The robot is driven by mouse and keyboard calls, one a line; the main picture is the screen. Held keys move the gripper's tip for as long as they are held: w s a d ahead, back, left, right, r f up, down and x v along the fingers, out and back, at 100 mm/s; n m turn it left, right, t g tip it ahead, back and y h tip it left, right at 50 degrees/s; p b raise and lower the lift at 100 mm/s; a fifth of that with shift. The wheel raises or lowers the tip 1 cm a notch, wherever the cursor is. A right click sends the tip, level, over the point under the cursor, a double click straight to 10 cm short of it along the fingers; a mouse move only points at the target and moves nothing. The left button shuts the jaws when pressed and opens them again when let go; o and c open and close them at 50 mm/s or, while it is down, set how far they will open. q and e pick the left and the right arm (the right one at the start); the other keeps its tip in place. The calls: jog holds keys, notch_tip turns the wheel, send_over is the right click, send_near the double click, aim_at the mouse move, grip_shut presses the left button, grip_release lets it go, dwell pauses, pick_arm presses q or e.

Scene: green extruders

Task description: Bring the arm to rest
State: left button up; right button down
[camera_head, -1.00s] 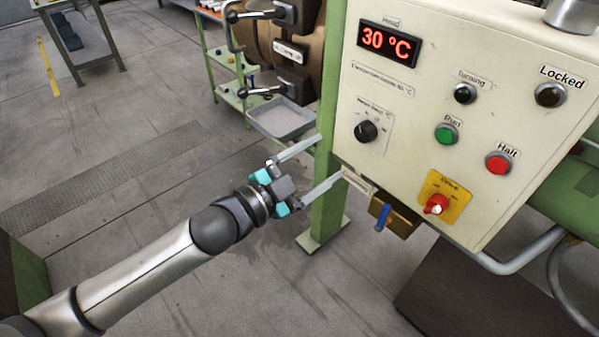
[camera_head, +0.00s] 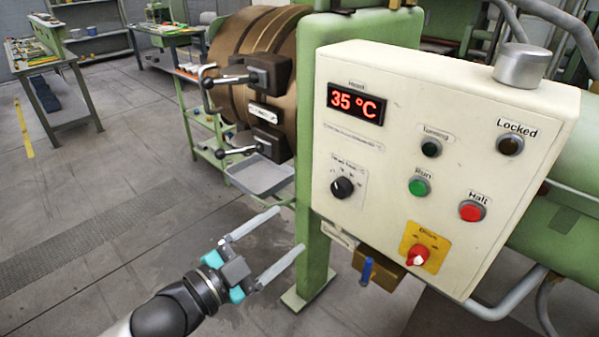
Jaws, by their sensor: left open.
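My left gripper (camera_head: 262,243) is in the lower middle of the head view, with two long pale fingers spread apart. It is open and empty. Its fingers point up and right toward the green post (camera_head: 314,240), and whether they touch it I cannot tell. The arm comes in from the bottom left. My right gripper is out of view.
The cream control box (camera_head: 380,139) stands to the right, its display (camera_head: 356,103) reading 35 °C. A grey tray (camera_head: 259,176) and black-handled clamps (camera_head: 236,80) are above the gripper. Open floor (camera_head: 130,215) lies left; benches (camera_head: 55,100) stand behind.

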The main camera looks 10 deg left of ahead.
pick_arm(q)
jog(key=w+a+f+n+g+y+b, duration=0.1)
jog(key=a+f+n+y, duration=0.3)
jog(key=f, duration=0.8)
jog(key=a+f+n+g+y+b, duration=0.15)
jog(key=a+f, duration=0.35)
jog(key=f, duration=0.6)
jog(key=s+a+f+n+g+y+b, duration=0.15)
jog(key=s+f, duration=0.25)
jog(key=f, duration=0.4)
jog(key=s+a+f+n+g+y+b, duration=0.1)
jog(key=s+a+f+n+y, duration=0.15)
jog(key=f, duration=0.65)
jog(key=s+d+f+n+g+b, duration=0.1)
jog(key=s+f+g, duration=0.2)
jog(key=s+f, duration=0.3)
jog(key=s+d+f+n+g+b, duration=0.1)
jog(key=s+f, duration=0.6)
jog(key=s, duration=0.8)
jog(key=s+d+f+n+g+y, duration=0.1)
jog(key=s+f+g, duration=0.3)
jog(key=s+f, duration=0.3)
jog(key=s, duration=0.3)
jog(key=shift+s+g+b, duration=0.25)
jog(key=shift+g+b, duration=0.05)
jog(key=shift+b, duration=0.1)
